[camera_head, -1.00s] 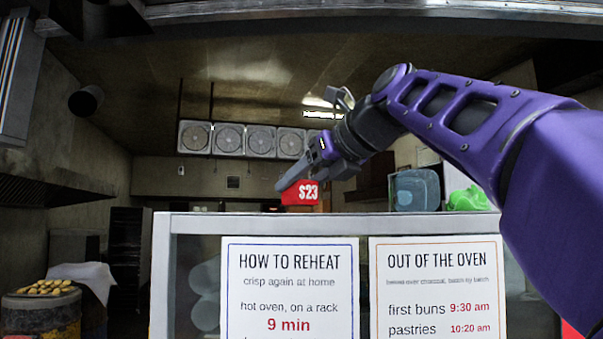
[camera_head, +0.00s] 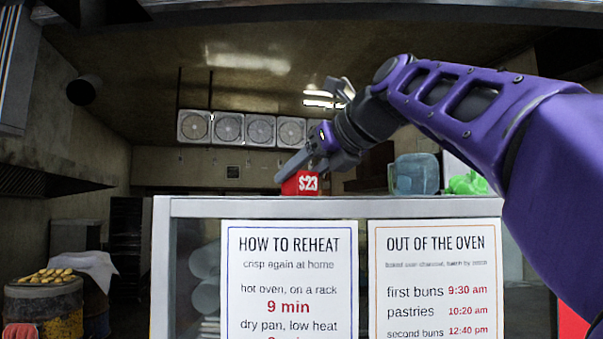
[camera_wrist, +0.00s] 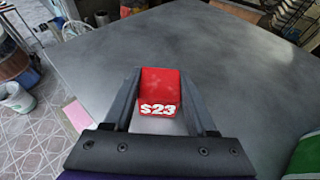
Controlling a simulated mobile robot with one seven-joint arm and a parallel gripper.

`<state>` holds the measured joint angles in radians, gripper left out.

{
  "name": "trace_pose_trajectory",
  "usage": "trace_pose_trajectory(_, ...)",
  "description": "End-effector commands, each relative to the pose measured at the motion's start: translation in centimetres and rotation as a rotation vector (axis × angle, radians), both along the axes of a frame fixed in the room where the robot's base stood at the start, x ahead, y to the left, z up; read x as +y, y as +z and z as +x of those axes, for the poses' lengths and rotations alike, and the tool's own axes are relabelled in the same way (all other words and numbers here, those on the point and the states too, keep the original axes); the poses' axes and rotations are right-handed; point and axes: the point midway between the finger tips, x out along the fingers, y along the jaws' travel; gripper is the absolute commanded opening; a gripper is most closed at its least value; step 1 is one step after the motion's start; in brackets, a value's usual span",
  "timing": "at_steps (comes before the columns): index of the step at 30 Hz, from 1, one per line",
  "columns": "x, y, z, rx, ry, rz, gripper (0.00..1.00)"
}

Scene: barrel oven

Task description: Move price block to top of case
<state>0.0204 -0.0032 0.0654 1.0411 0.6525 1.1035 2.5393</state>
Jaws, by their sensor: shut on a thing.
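The price block (camera_head: 303,183) is red with a white "$23" on its face. In the wrist view the price block (camera_wrist: 160,92) sits between the two dark fingers of my gripper (camera_wrist: 161,98), which is shut on it. In the head view my gripper (camera_head: 303,168) is at the block, over the top of the case (camera_head: 240,207). The block's lower edge is level with the case's front rim. I cannot tell whether it touches the top. The wrist view shows the case's grey top (camera_wrist: 230,75) spread out beneath and beyond the block.
A bluish translucent container (camera_head: 415,174) and a green item (camera_head: 466,184) are at the case's right. Two signs, the reheating sign (camera_head: 290,285) and the oven times sign (camera_head: 435,285), cover the front. The top left of the block looks clear. A barrel (camera_head: 45,310) stands lower left.

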Motion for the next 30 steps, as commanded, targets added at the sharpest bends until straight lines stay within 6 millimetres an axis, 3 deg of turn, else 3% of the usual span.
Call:
trace_pose_trajectory(2,0.0,-0.2,0.0,-0.001,0.0,0.001,0.0)
trace_pose_trajectory(3,0.0,-0.2,0.0,-0.001,0.0,0.001,0.6)
trace_pose_trajectory(8,0.0,-0.1,0.0,0.0,0.0,0.0,0.89)
trace_pose_trajectory(23,0.0,-0.2,0.0,0.001,0.0,0.0,0.92)
trace_pose_trajectory(30,0.0,1.5,0.0,-0.001,0.001,0.001,0.92)
